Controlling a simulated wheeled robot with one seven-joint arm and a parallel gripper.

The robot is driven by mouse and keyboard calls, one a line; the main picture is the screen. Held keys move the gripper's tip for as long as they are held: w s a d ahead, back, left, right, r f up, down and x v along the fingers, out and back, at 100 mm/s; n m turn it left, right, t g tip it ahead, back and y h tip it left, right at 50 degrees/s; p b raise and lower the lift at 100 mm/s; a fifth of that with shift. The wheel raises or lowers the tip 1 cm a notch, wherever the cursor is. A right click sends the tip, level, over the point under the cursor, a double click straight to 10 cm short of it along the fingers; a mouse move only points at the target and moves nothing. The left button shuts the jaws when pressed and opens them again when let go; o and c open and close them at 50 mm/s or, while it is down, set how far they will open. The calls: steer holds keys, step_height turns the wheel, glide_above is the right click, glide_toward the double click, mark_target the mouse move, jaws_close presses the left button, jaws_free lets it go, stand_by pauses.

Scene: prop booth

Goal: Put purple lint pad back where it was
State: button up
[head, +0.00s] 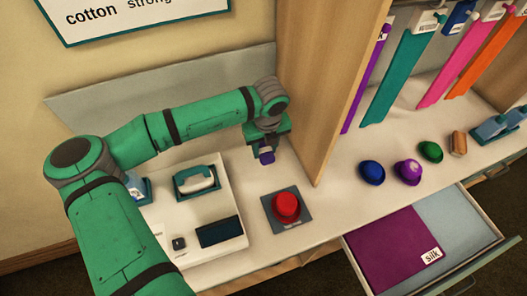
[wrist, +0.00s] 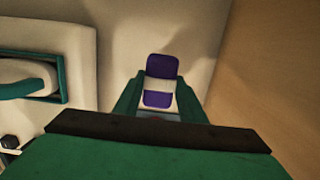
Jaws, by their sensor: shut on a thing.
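The purple lint pad (wrist: 162,66) is between the fingers of my gripper (wrist: 158,92) in the wrist view, purple with a pale band across it. In the head view my gripper (head: 265,143) is shut on the purple lint pad (head: 267,156) and points down over the pale counter, left of the wooden partition. Whether the pad touches the counter is hard to tell. The fingers cover part of it.
A white unit with a teal tray (head: 196,183) holding a pale-bodied tool stands left. A red domed object (head: 286,206) sits on a dark square in front. Right of the partition (head: 325,90) are several small domed objects, hanging strips and an open drawer (head: 395,245) marked silk.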

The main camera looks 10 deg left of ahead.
mark_target(263, 148)
steer(key=w+f, duration=0.1)
steer(key=w+a+f, duration=0.1)
steer(key=f, duration=0.1)
steer(key=w+f, duration=0.1)
steer(key=shift+w+a+f, duration=0.15)
steer(key=shift+w+f, duration=0.1)
steer(key=shift+f, duration=1.5)
steer(key=shift+f, duration=0.1)
steer(key=o, duration=1)
steer(key=shift+o, duration=0.2)
steer(key=r, duration=0.4)
steer(key=s+r, duration=0.1)
steer(key=r, duration=0.7)
steer(key=shift+s+d+r, duration=0.1)
steer(key=shift+s+d, duration=0.05)
steer(key=shift+d, duration=0.25)
